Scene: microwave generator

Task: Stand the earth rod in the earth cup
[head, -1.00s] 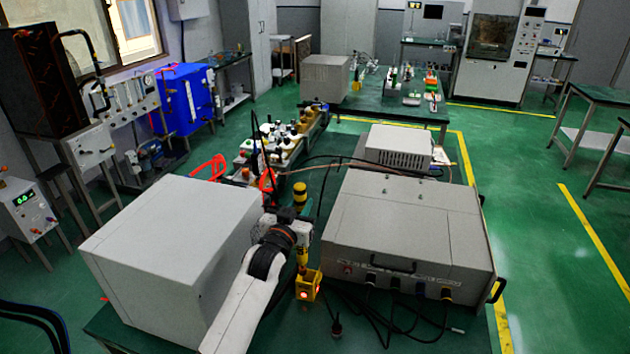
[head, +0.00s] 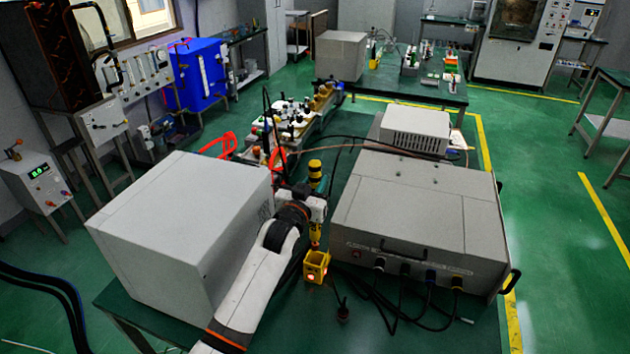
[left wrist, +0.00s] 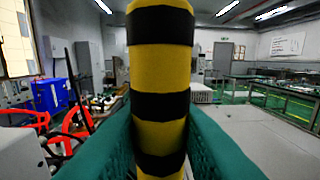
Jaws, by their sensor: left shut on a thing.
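The earth rod (head: 314,168) is a yellow-and-black striped rod, close to upright. My left gripper (head: 315,208) is shut on it partway along. In the left wrist view the rod (left wrist: 160,75) stands between the green finger pads (left wrist: 160,135). The earth cup (head: 316,268) is a small yellow box with a glowing red light on its front, on the green table. The rod's lower end is right at the cup's top opening; I cannot tell whether it is inside. My right gripper is not in view.
A large grey box (head: 180,215) stands left of the cup, and a grey unit (head: 415,220) with cables along its front stands to the right. Loose black cables lie beside the cup. A white unit (head: 415,130) and red clamp-like parts (head: 215,145) are farther back.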

